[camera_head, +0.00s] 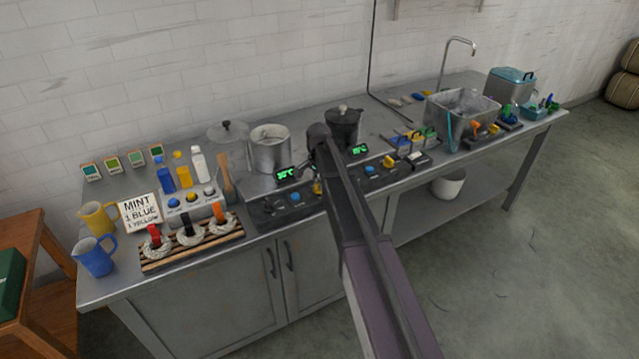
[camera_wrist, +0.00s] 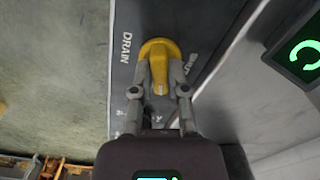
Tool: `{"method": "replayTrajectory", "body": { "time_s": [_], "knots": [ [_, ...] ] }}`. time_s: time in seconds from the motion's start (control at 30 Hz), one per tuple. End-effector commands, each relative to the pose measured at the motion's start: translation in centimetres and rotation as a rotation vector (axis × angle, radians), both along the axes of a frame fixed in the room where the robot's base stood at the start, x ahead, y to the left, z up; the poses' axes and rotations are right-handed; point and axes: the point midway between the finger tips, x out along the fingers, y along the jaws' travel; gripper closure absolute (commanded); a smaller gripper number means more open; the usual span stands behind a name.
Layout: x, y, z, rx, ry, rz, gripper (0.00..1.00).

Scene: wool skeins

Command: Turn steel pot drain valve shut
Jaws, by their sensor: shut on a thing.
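The steel pot (camera_head: 270,150) stands open-topped on the left hot plate, with a lit green display (camera_head: 286,174) in front of it. A yellow valve knob (camera_wrist: 159,62) sits on a dark panel lettered DRAIN (camera_wrist: 126,45). In the wrist view, my gripper (camera_wrist: 161,80) is shut on this knob, one finger on each side. The knob's narrow grip lies roughly along the picture's vertical, with a pale mark at its lower end. A second label right of the knob is partly covered. In the head view, my arm hides most of the gripper.
A dark lidded pot (camera_head: 343,125) stands just behind my arm. The skein rack (camera_head: 190,246), bottles and jugs are to the left. A sink (camera_head: 463,105) and more coloured handles are to the right. The floor in front is clear.

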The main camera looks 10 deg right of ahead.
Motion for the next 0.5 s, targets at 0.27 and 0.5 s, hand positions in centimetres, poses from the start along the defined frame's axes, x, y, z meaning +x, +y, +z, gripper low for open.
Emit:
{"method": "replayTrajectory", "body": {
  "time_s": [0.27, 0.5],
  "knots": [
    [0.06, 0.05, -0.02, -0.001, -0.002, 0.263, 1.00],
    [0.05, 0.08, -0.02, -0.001, -0.002, 0.490, 1.00]
  ]
}}
